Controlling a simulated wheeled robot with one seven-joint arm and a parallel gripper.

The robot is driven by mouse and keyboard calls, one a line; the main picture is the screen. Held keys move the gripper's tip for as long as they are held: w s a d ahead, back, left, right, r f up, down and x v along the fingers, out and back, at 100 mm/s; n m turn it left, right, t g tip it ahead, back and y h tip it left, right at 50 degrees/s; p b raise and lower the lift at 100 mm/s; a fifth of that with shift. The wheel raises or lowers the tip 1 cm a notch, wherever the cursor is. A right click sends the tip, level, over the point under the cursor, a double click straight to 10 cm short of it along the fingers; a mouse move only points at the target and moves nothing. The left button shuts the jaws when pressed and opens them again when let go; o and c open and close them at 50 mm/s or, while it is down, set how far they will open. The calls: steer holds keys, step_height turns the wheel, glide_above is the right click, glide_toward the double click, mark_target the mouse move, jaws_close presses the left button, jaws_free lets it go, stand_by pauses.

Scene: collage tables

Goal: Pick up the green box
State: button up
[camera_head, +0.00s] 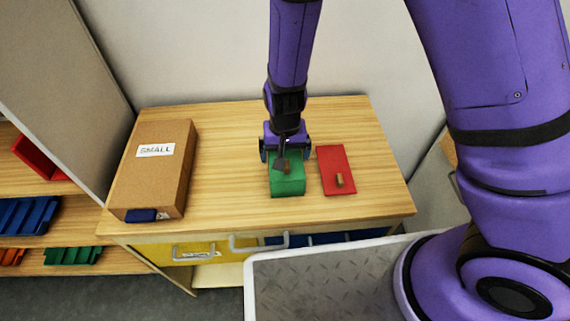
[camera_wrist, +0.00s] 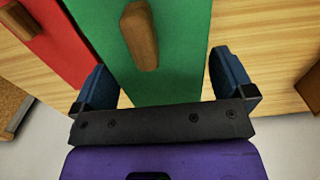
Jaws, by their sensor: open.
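The green box (camera_head: 288,187) lies on the wooden table, with a small brown wooden handle on top. In the wrist view the green box (camera_wrist: 185,72) fills the upper middle, its brown handle (camera_wrist: 140,35) near the top edge. My gripper (camera_head: 284,158) is over the far part of the box and hides some of it. In the wrist view my gripper (camera_wrist: 166,75) is open, its two blue fingers apart, one on each side of the box in the picture. Whether the fingers touch the box or are above it cannot be told.
A red flat block (camera_head: 335,165) with a wooden handle lies close to the right of the green box. A cardboard box (camera_head: 165,180) labelled SMALL stands at the table's left. The wooden table (camera_head: 230,190) is bare between them. Colored bins sit on shelves at left.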

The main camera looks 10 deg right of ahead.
steer(key=shift+w+f, duration=0.1)
steer(key=shift+f, duration=1.6)
steer(key=c, duration=0.6)
steer(key=shift+d+r, duration=0.1)
steer(key=shift+c, duration=0.2)
